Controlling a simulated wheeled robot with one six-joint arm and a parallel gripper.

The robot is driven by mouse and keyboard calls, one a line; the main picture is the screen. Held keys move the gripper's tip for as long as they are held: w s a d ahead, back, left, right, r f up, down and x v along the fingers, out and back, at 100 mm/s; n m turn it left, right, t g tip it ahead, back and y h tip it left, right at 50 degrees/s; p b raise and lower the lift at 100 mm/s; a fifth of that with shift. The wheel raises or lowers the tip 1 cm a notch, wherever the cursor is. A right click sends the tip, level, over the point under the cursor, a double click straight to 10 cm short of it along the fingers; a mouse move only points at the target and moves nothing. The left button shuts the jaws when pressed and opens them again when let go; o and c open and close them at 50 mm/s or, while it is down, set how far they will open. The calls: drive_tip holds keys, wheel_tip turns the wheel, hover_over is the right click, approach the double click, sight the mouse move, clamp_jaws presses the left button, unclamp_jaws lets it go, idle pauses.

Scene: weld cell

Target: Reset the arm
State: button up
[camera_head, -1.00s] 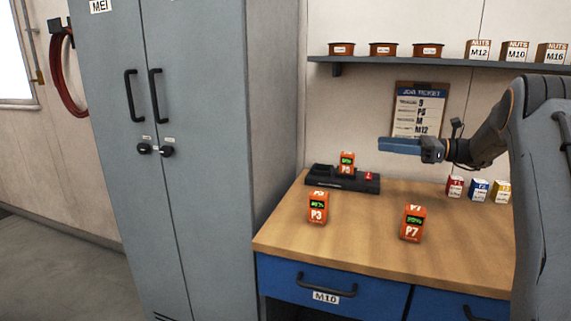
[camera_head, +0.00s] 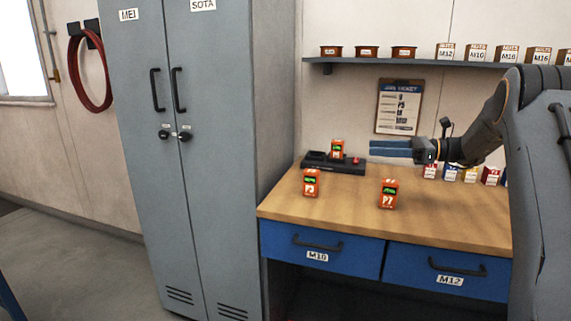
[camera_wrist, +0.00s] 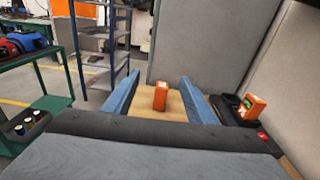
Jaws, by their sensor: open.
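My gripper (camera_head: 372,148) is held out level over the workbench, pointing left in the head view. Its two blue fingers are spread apart with nothing between them, as the wrist view (camera_wrist: 160,88) shows. An orange pack in the wrist view (camera_wrist: 160,96) appears in the gap but stands on the bench, beyond the fingers. My arm is bent at the right of the head view.
The wooden bench (camera_head: 345,213) holds orange packs P3 (camera_head: 311,183) and P7 (camera_head: 389,194), and a black charger (camera_head: 317,159) with another pack (camera_head: 337,149). A shelf (camera_head: 345,61) runs above. A grey locker (camera_head: 205,240) stands left; open floor (camera_head: 75,255) lies farther left.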

drive_tip(key=s+a+f+n+g+h+b, duration=0.1)
drive_tip(key=s+a+f+n+g+h, duration=0.25)
drive_tip(key=s+a+f, duration=0.45)
drive_tip(key=s+a+f+n+g+h, duration=0.2)
drive_tip(key=s+a+f+n+h, duration=0.3)
drive_tip(key=s, duration=0.6)
drive_tip(key=s+d+f+n+h, duration=0.1)
drive_tip(key=s+f+n+h, duration=0.1)
drive_tip(key=s, duration=0.5)
drive_tip(key=s+d+f+n+h, duration=0.1)
drive_tip(key=s+f+n+h, duration=0.2)
drive_tip(key=s+n, duration=0.3)
drive_tip(key=s+d+f+n+h+b, duration=0.1)
drive_tip(key=s+f+n+h, duration=0.2)
drive_tip(key=s, duration=0.7)
drive_tip(key=shift+d+f+n, duration=0.25)
drive_tip(key=shift+f+n, duration=0.3)
drive_tip(key=shift+n, duration=0.4)
